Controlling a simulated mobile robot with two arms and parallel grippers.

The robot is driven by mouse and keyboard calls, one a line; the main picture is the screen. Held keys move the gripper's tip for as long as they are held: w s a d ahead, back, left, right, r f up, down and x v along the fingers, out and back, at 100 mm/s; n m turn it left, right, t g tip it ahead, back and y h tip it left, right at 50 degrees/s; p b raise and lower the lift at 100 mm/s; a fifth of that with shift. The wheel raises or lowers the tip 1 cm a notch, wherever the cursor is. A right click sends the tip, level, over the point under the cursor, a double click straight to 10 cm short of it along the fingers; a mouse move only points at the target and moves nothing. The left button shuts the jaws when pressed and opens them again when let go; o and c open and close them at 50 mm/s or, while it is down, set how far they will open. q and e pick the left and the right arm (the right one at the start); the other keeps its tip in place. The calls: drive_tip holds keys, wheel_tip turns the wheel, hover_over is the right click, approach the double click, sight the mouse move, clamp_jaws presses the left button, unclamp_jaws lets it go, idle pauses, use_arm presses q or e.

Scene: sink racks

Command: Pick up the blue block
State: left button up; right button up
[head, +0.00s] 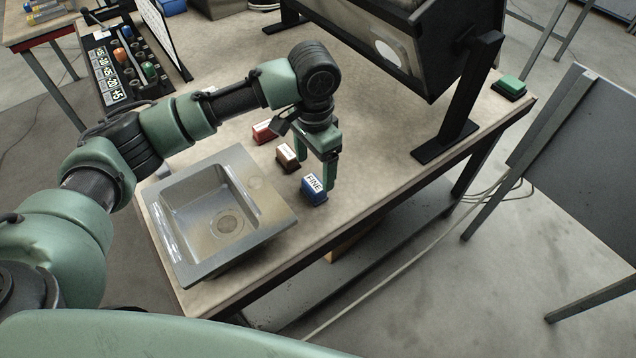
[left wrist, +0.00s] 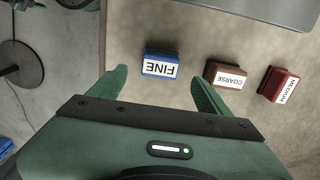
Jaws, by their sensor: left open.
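The blue block (head: 313,190) has a white label reading FINE. It stands on the table to the right of the sink, near the table's front edge, and also shows in the left wrist view (left wrist: 159,66). My left gripper (head: 328,184) is open and close to the block. In the left wrist view its two fingers (left wrist: 158,88) are spread, with the block beyond the tips and between their lines. The gripper holds nothing. My right gripper is in neither view.
A brown block (head: 287,156) labelled COARSE and a red block (head: 264,132) labelled MEDIUM stand behind the blue one. A metal sink (head: 266,190) lies left of them. Bare tabletop lies right of the blocks.

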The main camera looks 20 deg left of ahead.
sight(314, 183)
use_arm(q)
drive_tip(key=f, duration=0.3)
drive_tip(key=shift+s+a, duration=0.1)
drive_tip(key=shift+s, duration=0.2)
drive_tip(key=f, duration=0.2)
drive_tip(key=shift+w+f, duration=0.2)
drive_tip(key=shift+f, duration=0.6)
drive_tip(key=c, duration=1.4)
drive_tip(key=shift+c, duration=0.5)
wheel_tip(314, 183, up, 20)
drive_tip(key=shift+p, duration=0.35)
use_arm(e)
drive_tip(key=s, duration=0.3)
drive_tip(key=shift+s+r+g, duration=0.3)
